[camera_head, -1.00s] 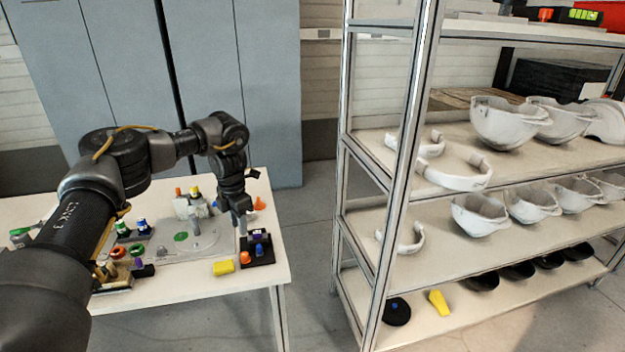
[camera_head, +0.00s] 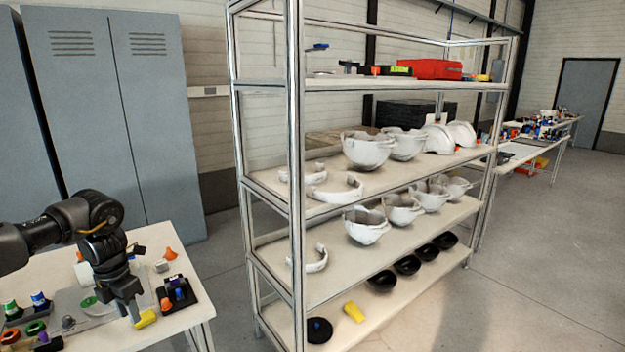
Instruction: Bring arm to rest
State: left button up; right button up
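My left arm comes in from the left, and its black gripper (camera_head: 128,308) points down over the white table (camera_head: 185,319). Its fingertips show just left of a yellow cylinder (camera_head: 146,318). Whether the fingers are apart, or hold the small grey piece seen at their tips, is too small to tell. A black holder (camera_head: 190,300) with small orange and blue-purple parts stands to the right of the gripper. My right gripper is out of view.
A metal shelf rack (camera_head: 297,180) stands right of the table, with white helmet shells (camera_head: 366,150), black shells (camera_head: 407,265) and a red case (camera_head: 430,69). Grey lockers (camera_head: 150,110) stand behind the table. Open floor (camera_head: 520,260) lies to the right.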

pick_arm(q)
jog(key=w+d+f+n+t+h, duration=0.25)
jog(key=d+f+n+h, duration=0.35)
jog(key=d+f, duration=1.5)
jog(key=s+d+f+n+t, duration=0.1)
jog(key=s+d+f+n, duration=0.2)
jog(key=f+n, duration=0.3)
jog(key=s+d+f+n, duration=0.2)
jog(key=d+f+n, duration=0.15)
jog(key=f, duration=0.55)
jog(key=s+a+f+n+y, duration=0.2)
jog(key=s+a+f+n, duration=0.1)
jog(key=s+f+n, duration=1.3)
jog(key=s+a+f+n+g+y, duration=0.1)
jog(key=s+a+f+n, duration=0.1)
jog(key=s, duration=0.9)
jog(key=s+a+f+n+y, duration=0.1)
jog(key=s+f, duration=0.3)
jog(key=s, duration=0.8)
jog(key=s+a+f+n+g+y, duration=0.1)
jog(key=s+a+f+n+y, duration=0.1)
jog(key=s, duration=0.9)
jog(key=shift+s+a+f+n+g, duration=0.25)
jog(key=shift+a+f+n+g, duration=0.15)
jog(key=shift+a+n, duration=0.5)
